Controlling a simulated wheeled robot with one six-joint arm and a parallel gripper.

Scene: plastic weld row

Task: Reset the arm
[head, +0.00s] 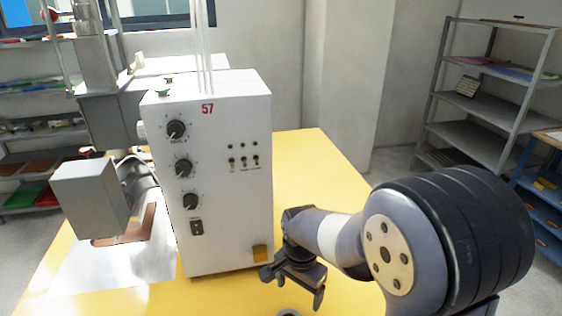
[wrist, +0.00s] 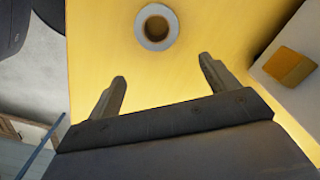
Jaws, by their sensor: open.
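My gripper (head: 294,288) hangs low over the yellow table, just right of the white machine's lower front corner. In the wrist view my gripper (wrist: 163,85) is open, its two fingers well apart with nothing between them. My arm comes in from the right side of the head view.
A white machine (head: 228,140) marked 57, with knobs and a yellow switch (head: 260,252), stands on the yellow table (head: 315,165). A grey ring-shaped piece (wrist: 157,45) lies on the table beyond my fingertips. Metal shelves (head: 490,90) stand at the back right.

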